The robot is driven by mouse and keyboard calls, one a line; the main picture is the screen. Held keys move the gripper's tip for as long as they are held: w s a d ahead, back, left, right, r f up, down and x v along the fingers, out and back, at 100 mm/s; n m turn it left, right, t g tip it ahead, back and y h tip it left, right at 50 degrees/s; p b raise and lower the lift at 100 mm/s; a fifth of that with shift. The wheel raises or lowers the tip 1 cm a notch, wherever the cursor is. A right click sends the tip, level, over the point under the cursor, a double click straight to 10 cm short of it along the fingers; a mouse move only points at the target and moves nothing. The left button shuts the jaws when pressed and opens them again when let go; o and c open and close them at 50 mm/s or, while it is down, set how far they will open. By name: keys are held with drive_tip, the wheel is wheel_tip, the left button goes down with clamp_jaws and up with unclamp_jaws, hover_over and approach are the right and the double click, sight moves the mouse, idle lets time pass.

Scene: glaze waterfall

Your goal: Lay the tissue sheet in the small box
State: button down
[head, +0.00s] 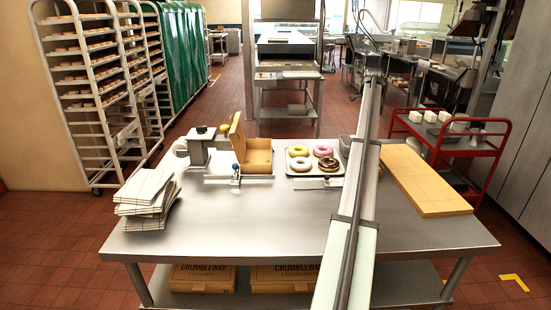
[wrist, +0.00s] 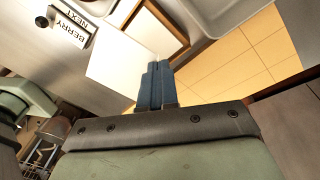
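The small box (head: 256,168) is tan and stands at the back middle of the table, its lid (head: 238,139) raised on the left. A stack of thin white sheets with lines (head: 147,197) lies at the table's left end; I cannot tell whether the tissue sheet is among them. In the wrist view, my gripper (wrist: 155,70) has its two blue fingers together. Nothing clearly shows between them. A plain white surface (wrist: 120,55) lies beside or behind the fingertips; I cannot tell what it is. I cannot make out my gripper in the head view.
A tray (head: 290,176) of donuts stands right of the box. A lined tan board (head: 425,185) lies at the table's right; a metal container (head: 200,152) stands left of the box. A small sign (wrist: 72,26) shows in the wrist view. The front middle of the table is clear.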

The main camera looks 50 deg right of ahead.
drive_tip(key=w+a+n, duration=0.2)
drive_tip(key=w+a, duration=0.5)
drive_tip(key=w, duration=0.5)
drive_tip(key=m, duration=0.4)
hover_over(264, 163)
wheel_tip(264, 163, down, 3)
drive_tip(key=shift+s+f, duration=0.1)
drive_tip(key=shift+f, duration=4.85)
drive_tip(key=shift+f, duration=0.2)
drive_tip(key=c, duration=1.7)
unclamp_jaws()
drive_tip(key=shift+r, duration=0.1)
